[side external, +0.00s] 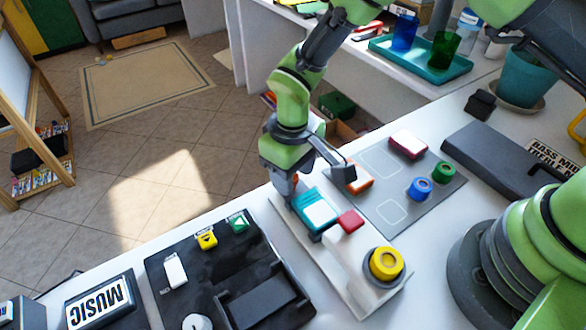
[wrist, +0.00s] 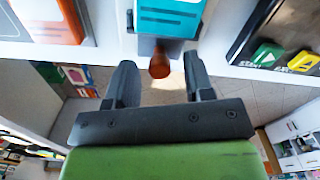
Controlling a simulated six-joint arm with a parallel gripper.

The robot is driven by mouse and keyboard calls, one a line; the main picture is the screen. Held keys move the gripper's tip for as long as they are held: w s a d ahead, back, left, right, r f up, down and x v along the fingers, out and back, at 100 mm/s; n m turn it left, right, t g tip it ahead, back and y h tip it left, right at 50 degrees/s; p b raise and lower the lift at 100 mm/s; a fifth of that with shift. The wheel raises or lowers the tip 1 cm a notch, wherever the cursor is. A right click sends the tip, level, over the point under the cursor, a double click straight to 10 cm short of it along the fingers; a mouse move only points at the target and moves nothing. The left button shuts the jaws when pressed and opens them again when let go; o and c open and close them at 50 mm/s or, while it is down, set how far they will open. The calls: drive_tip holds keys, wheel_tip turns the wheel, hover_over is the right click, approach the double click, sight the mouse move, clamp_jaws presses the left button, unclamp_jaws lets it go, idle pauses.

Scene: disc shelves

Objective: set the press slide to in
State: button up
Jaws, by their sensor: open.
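A teal block with a white top (side external: 318,212) sits on a pale board (side external: 345,275) at the table edge. It also shows at the top of the wrist view (wrist: 170,20). No label marks the press slide, and I cannot tell for sure which part it is. My gripper (side external: 292,192) points down at the floor-side end of the teal block. In the wrist view its fingers (wrist: 160,85) are apart, with a small brown-orange knob (wrist: 159,62) showing between them, near the teal block's end. Whether the fingers touch it is unclear.
A red block (side external: 351,221) and a yellow ring (side external: 386,263) are on the same board. A grey panel (side external: 425,195) with blue and green rings lies behind. An orange block (side external: 358,178) is near my wrist. A black panel (side external: 190,300) with yellow and green buttons lies left.

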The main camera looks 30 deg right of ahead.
sight(321, 214)
drive_tip(key=shift+c, duration=0.2)
clamp_jaws()
drive_tip(key=shift+s, duration=4.05)
drive_tip(key=shift+o, duration=0.2)
unclamp_jaws()
wheel_tip(321, 214, up, 10)
